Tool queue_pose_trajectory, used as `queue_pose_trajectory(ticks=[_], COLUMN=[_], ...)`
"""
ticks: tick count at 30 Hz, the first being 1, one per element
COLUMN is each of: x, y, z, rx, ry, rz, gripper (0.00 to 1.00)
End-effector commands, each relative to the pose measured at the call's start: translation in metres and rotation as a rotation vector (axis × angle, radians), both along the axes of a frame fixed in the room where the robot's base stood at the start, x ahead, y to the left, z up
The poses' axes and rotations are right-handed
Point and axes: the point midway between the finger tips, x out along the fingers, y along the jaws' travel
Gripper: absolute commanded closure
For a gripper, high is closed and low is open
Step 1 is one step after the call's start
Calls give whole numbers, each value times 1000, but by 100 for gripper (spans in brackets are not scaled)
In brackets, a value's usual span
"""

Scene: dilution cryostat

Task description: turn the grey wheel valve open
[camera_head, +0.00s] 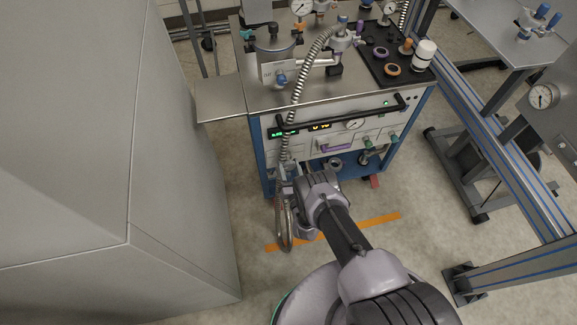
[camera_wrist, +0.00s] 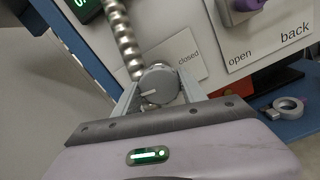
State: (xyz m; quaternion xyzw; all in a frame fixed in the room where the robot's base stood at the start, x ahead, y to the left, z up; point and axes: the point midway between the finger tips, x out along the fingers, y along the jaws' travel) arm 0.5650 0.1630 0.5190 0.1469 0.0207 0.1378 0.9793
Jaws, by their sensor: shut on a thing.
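The grey wheel valve (camera_wrist: 158,84) is a round knob with a pale pointer line in the wrist view. It sits on the front panel of the blue-framed cart. My gripper (camera_wrist: 157,92) is shut on it, with one finger on each side. The pointer line lies roughly level, toward the left of the knob. A "closed" label shows to the right of the knob. In the head view, my gripper (camera_head: 290,178) reaches the lower left of the cart front, and the arm and a hose hide the valve there.
A ribbed metal hose (camera_wrist: 121,38) runs down close beside the valve. A purple handle (camera_head: 336,146) is to the right on the panel (camera_head: 348,135), above an "open / back" plate (camera_wrist: 270,40). A large grey cabinet (camera_head: 180,170) stands left.

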Motion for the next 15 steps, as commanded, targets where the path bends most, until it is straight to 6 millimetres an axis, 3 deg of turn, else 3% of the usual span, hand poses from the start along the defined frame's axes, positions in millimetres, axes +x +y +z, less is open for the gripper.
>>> queue_pose_trajectory(ticks=[15], x=[3], y=[1], z=[3], rx=[-145], ry=[-49], rz=[0], gripper=[92])
